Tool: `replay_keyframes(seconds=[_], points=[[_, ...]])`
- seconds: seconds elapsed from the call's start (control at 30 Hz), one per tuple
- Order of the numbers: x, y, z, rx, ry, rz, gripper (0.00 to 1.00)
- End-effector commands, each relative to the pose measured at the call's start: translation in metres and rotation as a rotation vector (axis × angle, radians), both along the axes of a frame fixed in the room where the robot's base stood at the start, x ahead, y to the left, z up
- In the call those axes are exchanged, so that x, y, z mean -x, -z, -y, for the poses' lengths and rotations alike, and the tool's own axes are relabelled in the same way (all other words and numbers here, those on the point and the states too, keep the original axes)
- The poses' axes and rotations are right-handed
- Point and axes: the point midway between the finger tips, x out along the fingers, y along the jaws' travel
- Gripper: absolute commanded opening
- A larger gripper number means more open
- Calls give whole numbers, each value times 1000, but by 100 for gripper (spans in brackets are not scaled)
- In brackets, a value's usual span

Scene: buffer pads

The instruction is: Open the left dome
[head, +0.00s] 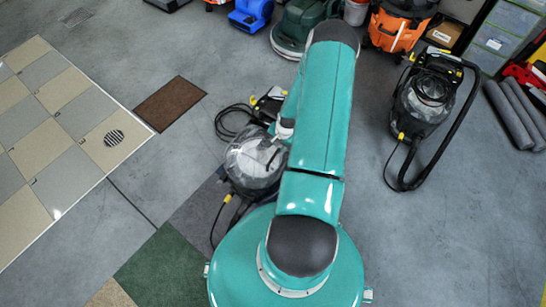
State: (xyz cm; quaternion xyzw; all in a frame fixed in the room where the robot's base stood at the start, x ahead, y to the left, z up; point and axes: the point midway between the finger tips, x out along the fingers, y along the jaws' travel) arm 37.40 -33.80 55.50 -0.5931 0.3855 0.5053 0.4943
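The left dome (254,160) is a clear, rounded cover on a dark machine standing on the floor, just left of my teal arm. Its right side is partly hidden by my arm. A similar machine with the right dome (428,100) stands to the right, with a black hose or handle curving down beside it. The end of my arm, with my gripper (283,130), shows as a small pale part at the upper right edge of the left dome. It is too small and covered to tell whether the fingers are open or touch the dome.
A brown mat (170,103) and a tiled platform (60,125) lie to the left. A black cable (232,121) loops beside the left machine. Orange (395,30), blue (251,14) and green (293,28) machines stand at the back. Grey rolls (515,115) lie at right. The lower right floor is clear.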

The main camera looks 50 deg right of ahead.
Motion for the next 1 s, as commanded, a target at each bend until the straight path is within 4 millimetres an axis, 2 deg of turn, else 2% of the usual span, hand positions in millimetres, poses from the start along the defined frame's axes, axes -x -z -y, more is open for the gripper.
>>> replay_keyframes(seconds=[0.6, 0.8, 1.0], points=[[-19, 104, -6, -1, -2, -2, 35], [-24, 122, -6, 1, -2, -1, 35], [-24, 125, -6, 0, -2, -2, 35]])
